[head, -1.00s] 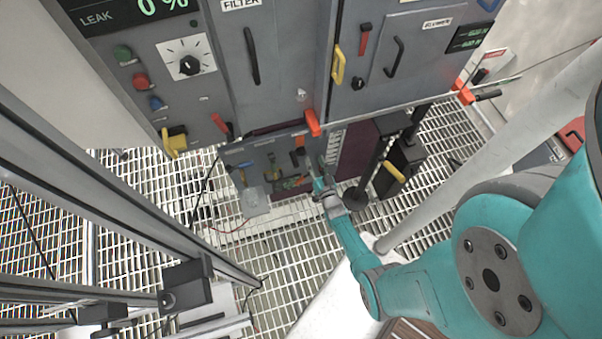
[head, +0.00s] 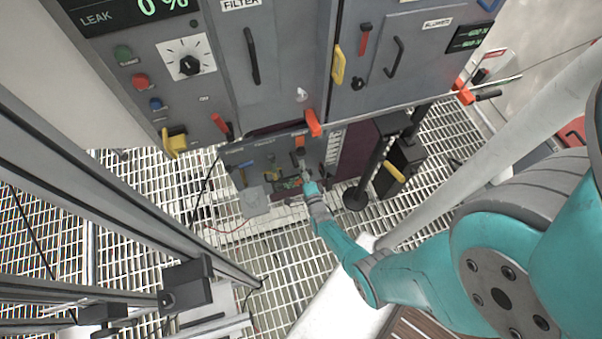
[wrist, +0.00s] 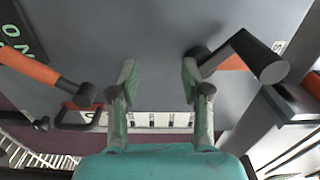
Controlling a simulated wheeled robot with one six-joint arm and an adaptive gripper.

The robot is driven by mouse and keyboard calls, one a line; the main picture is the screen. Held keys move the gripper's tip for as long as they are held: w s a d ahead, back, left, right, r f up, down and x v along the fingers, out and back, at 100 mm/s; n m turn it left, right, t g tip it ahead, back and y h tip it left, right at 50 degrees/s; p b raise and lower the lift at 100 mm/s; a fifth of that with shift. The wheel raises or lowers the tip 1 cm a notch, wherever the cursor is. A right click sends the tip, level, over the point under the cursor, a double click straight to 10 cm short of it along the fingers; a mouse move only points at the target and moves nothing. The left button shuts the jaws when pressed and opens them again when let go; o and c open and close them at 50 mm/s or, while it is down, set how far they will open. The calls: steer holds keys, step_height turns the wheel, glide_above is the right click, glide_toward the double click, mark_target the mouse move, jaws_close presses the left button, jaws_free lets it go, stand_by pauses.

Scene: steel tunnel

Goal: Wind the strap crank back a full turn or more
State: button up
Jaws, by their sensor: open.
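A dark crank-like part (wrist: 258,58) with a round hub and a thick cylindrical grip shows at the right in the wrist view; it looks like the strap crank, though I cannot read a label. An orange part shows partly behind its arm. My gripper (wrist: 158,72) is open and empty, its fingers spread before a grey panel. The right fingertip is close beside the crank's hub; I cannot tell whether they touch. In the head view my gripper (head: 306,176) is at the low grey panel (head: 252,154), hiding part of its fittings.
An orange lever (wrist: 32,65) with a dark pivot lies left of the fingers in the wrist view. Above the low panel hangs an orange-red handle (head: 313,122). A black post (head: 372,168) stands to the right. Grating floor (head: 270,255) is open in front.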

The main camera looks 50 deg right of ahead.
steer(key=w+a+r+m, duration=0.25)
steer(key=r+m, duration=0.35)
steer(key=m, duration=1.1)
steer(key=v, duration=1.1)
steer(key=shift+a+f, duration=0.2)
steer(key=shift+a, duration=0.2)
steer(key=s+a+r+n+t+y, duration=0.1)
steer(key=s+a+r+n+y, duration=0.2)
steer(key=s+a+r+n, duration=0.5)
steer(key=s+a+r+n+y, duration=0.2)
steer(key=s+r+n+y, duration=0.3)
steer(key=n, duration=0.7)
steer(key=s+a+r+n, duration=0.1)
steer(key=s+r+n, duration=0.2)
steer(key=r+n, duration=0.3)
steer(key=s+a+r+n+y, duration=0.1)
steer(key=s+a+r+n, duration=0.1)
steer(key=r+n, duration=0.5)
steer(key=s+a+r+n+g+y, duration=0.1)
steer(key=s+a+r+n, duration=0.1)
steer(key=s+r+n, duration=0.3)
step_height(320, 180, up, 3)
steer(key=n, duration=0.3)
steer(key=shift+f, duration=0.25)
